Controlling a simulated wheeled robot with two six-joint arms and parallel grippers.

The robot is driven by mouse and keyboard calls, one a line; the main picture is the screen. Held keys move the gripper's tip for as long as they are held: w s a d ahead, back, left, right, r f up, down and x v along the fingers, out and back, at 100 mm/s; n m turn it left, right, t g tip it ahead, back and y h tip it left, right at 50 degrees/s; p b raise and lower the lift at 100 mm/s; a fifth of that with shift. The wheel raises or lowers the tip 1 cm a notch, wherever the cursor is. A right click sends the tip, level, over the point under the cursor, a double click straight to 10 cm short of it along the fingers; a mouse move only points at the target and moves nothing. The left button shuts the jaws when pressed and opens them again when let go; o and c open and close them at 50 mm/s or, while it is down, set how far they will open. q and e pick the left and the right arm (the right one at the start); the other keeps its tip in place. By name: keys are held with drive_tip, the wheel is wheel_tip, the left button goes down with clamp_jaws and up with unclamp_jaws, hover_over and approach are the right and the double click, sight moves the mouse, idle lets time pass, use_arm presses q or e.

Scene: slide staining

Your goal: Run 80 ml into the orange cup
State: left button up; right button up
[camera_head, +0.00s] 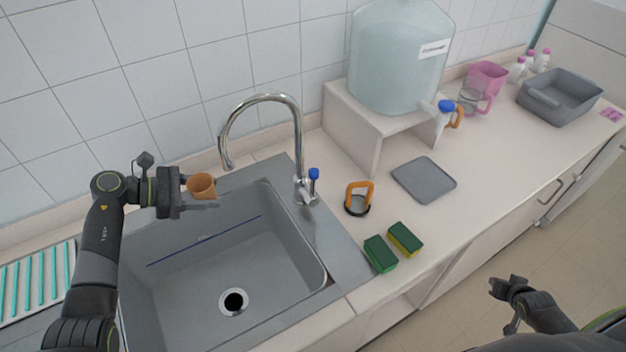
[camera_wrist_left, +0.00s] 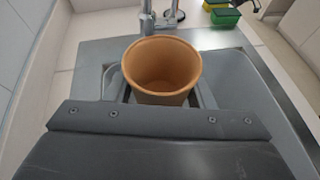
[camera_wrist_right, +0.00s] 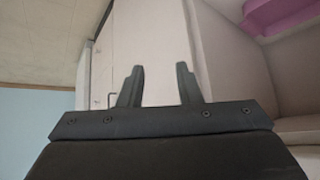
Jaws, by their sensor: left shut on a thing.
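The orange cup (camera_head: 201,186) is held upright in my left gripper (camera_head: 200,196), above the back left part of the sink. In the left wrist view the cup (camera_wrist_left: 161,70) shows its open mouth, and its inside looks empty. The tall curved faucet (camera_head: 297,140) stands at the sink's back, its spout end just right of the cup and higher. The spout is not over the cup. A blue-topped lever (camera_head: 314,176) is at the faucet's base. My right gripper (camera_wrist_right: 158,88) is open and empty, with its fingers apart, away from the counter.
The grey sink (camera_head: 322,258) has a drain in its floor. Two green-yellow sponges (camera_head: 380,254) and an orange-handled item (camera_head: 358,197) lie right of it. A big water bottle (camera_head: 398,60) with a tap stands on a white stand (camera_head: 352,122). A grey mat (camera_head: 424,180) lies before it.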

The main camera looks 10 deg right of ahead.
drive_tip(key=w+d+r+m+t+y, duration=0.1)
drive_tip(key=w+r, duration=0.4)
drive_tip(key=r, duration=0.3)
drive_tip(key=w+r+t, duration=0.2)
drive_tip(key=w+r, duration=0.4)
drive_tip(key=r, duration=0.2)
drive_tip(key=w+a+r+y, duration=0.1)
drive_tip(key=a, duration=0.5)
drive_tip(key=w+a+r+y, duration=0.1)
drive_tip(key=a+y, duration=0.1)
drive_tip(key=a, duration=0.4)
drive_tip(key=w+a+r+n+y, duration=0.1)
drive_tip(key=w+a, duration=0.1)
drive_tip(key=a, duration=0.4)
drive_tip(key=shift+w+a, duration=0.1)
drive_tip(key=shift+a, duration=0.1)
drive_tip(key=a+r+n+y, duration=0.2)
drive_tip(key=a+r, duration=0.1)
drive_tip(key=a, duration=0.5)
drive_tip(key=a+r+n+y, duration=0.1)
drive_tip(key=a+r+y, duration=0.25)
drive_tip(key=a, duration=0.45)
drive_tip(key=n+t+y, duration=0.2)
drive_tip(key=n+t, duration=0.4)
drive_tip(key=n, duration=0.3)
approach(315, 183)
drive_tip(key=x, duration=1)
drive_tip(key=shift+w+a, duration=0.15)
drive_tip(key=shift+w, duration=0.2)
drive_tip(key=shift+c, duration=0.2)
